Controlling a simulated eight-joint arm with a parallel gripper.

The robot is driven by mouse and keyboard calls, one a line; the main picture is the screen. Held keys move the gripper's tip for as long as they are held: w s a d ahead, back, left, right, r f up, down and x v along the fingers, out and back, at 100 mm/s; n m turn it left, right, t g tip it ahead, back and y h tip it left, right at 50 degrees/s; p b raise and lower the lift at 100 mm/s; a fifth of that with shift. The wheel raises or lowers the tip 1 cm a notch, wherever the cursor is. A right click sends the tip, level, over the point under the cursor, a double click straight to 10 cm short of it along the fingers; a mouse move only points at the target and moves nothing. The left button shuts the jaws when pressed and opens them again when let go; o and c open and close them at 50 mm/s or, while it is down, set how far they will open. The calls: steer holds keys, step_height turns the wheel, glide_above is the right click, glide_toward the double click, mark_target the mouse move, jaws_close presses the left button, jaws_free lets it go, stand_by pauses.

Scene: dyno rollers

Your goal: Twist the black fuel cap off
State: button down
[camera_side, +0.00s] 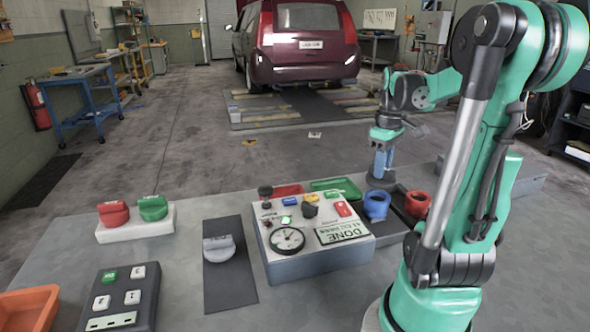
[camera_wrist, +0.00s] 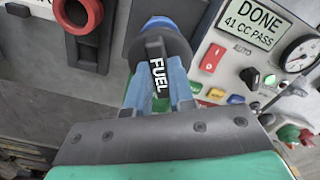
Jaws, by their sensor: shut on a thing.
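The black fuel cap (camera_wrist: 160,42), lettered FUEL on its grip bar, is in the middle of the wrist view. My gripper (camera_wrist: 157,88) is shut on that bar, a blue finger on each side. In the side view my gripper (camera_side: 381,165) points down at the right rear of the bench, with the dark cap (camera_side: 380,182) at its fingertips. The blue filler neck (camera_side: 376,206) stands beside and below it, and its edge shows behind the cap in the wrist view (camera_wrist: 158,21). I cannot tell whether cap and neck still touch.
A red ring-shaped neck (camera_side: 417,204) stands right of the blue one. A control box (camera_side: 310,262) with a gauge, buttons and a display (camera_side: 344,232) reading DONE is to the left. A grey cap (camera_side: 219,247) rests on a dark mat, and an orange bin (camera_side: 28,305) is front left.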

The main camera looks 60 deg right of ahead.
steer(key=shift+r, duration=1.25)
